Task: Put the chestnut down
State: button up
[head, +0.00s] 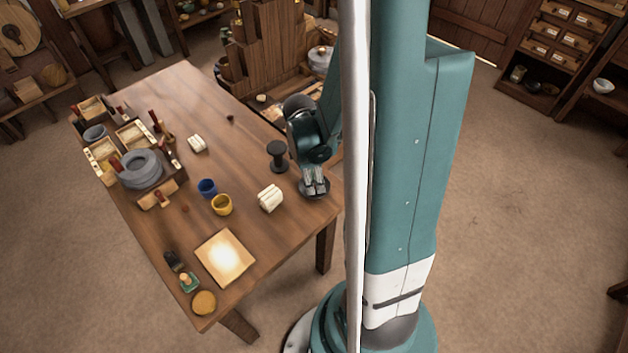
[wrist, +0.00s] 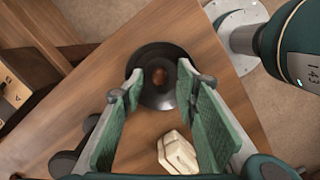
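The chestnut (wrist: 158,77) is a small brown lump in the wrist view, lying in the middle of a round black dish (wrist: 150,52). My gripper (wrist: 160,86) is over the dish, its two green-padded fingers spread apart on either side of the chestnut with a visible gap to each. In the head view my gripper (head: 315,182) points down over the dish (head: 314,194) near the table's right corner. The fingers hide the chestnut there. I cannot tell how high the fingertips are above the dish.
On the wooden table (head: 240,160), a cream bundle (head: 271,198) and a black spool (head: 277,155) stand near the dish. A stone quern (head: 141,170) is at the far left.

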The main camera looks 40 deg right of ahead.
jog(key=shift+r+p, duration=2.15)
jog(key=shift+r, duration=1.25)
jog(key=a+r+m+t+y, duration=0.1)
jog(key=a+r+m+t, duration=0.7)
jog(key=a+r, duration=1.5)
notch_tip(320, 180, up, 3)
jog(key=m, duration=0.2)
jog(key=shift+w+a+m, duration=0.15)
jog(key=shift+w+m, duration=0.15)
